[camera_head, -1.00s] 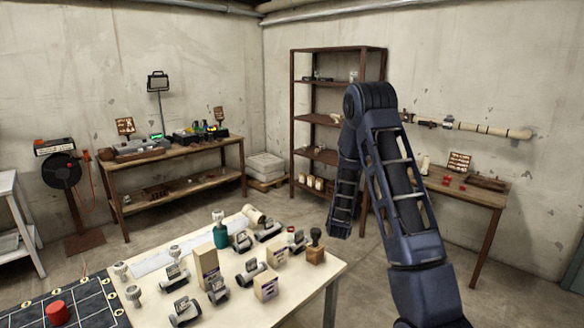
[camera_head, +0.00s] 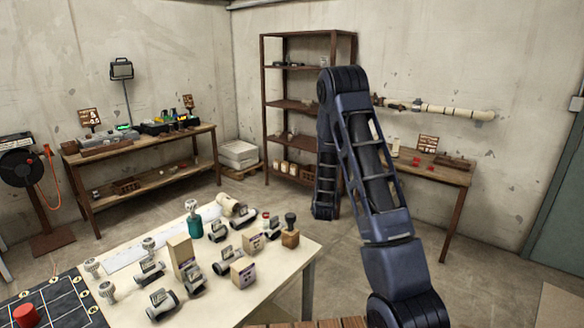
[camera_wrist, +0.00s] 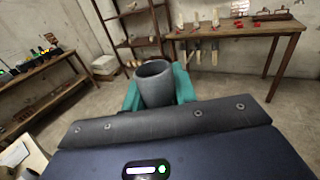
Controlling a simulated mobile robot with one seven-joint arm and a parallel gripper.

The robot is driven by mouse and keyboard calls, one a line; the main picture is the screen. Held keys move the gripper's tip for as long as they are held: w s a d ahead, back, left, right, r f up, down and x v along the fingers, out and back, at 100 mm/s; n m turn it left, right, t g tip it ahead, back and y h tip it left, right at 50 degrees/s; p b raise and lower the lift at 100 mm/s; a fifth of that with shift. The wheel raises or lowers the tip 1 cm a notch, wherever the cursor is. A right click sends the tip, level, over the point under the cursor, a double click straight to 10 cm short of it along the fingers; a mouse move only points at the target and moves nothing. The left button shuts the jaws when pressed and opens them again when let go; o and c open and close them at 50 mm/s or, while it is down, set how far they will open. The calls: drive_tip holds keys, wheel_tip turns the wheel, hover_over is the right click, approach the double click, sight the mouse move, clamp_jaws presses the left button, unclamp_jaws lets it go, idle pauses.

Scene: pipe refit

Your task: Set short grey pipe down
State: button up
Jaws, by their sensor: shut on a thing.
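The short grey pipe (camera_wrist: 154,82) shows in the wrist view, its open round end facing the camera. My gripper (camera_wrist: 160,92) has its teal jaws shut on the pipe, one on each side. In the head view my dark blue arm stands in front of the shelf, and I cannot make out the gripper or the pipe there.
A cream table (camera_head: 263,267) with several grey fittings, boxes and a teal bottle (camera_head: 193,226) stands at the front. A wooden bench (camera_head: 150,138) is at the left, a brown shelf (camera_head: 290,104) at the back, and a wooden table (camera_head: 450,178) at the right. Floor between is open.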

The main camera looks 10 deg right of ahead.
wheel_tip(320, 180, up, 5)
drive_tip(key=w+a+r+h, duration=0.1)
drive_tip(key=a, duration=0.7)
drive_tip(key=w+a+r, duration=0.2)
drive_tip(key=a, duration=0.5)
drive_tip(key=s+a+r+m+g+h, duration=0.1)
drive_tip(key=s+a, duration=0.2)
drive_tip(key=a, duration=0.8)
drive_tip(key=s+a+m+g+h, duration=0.15)
drive_tip(key=s+a, duration=0.25)
drive_tip(key=a, duration=0.7)
drive_tip(key=s+a+f+m+g+h, duration=0.1)
drive_tip(key=s+a+f+m+h, duration=0.1)
drive_tip(key=s+a, duration=1.4)
drive_tip(key=s+a+f+m+g+h, duration=0.1)
drive_tip(key=s+a+f+h, duration=0.15)
drive_tip(key=s+a, duration=1.4)
drive_tip(key=shift+s+d+f, duration=0.3)
drive_tip(key=shift+d+f, duration=0.15)
drive_tip(key=shift+f, duration=2.35)
drive_tip(key=shift+s+d+f, duration=0.25)
drive_tip(key=shift+d+f, duration=0.2)
drive_tip(key=shift+f, duration=2.35)
drive_tip(key=shift+s+d+f, duration=0.3)
drive_tip(key=shift+d+f, duration=0.15)
drive_tip(key=shift+f, duration=2.35)
drive_tip(key=shift+f, duration=0.6)
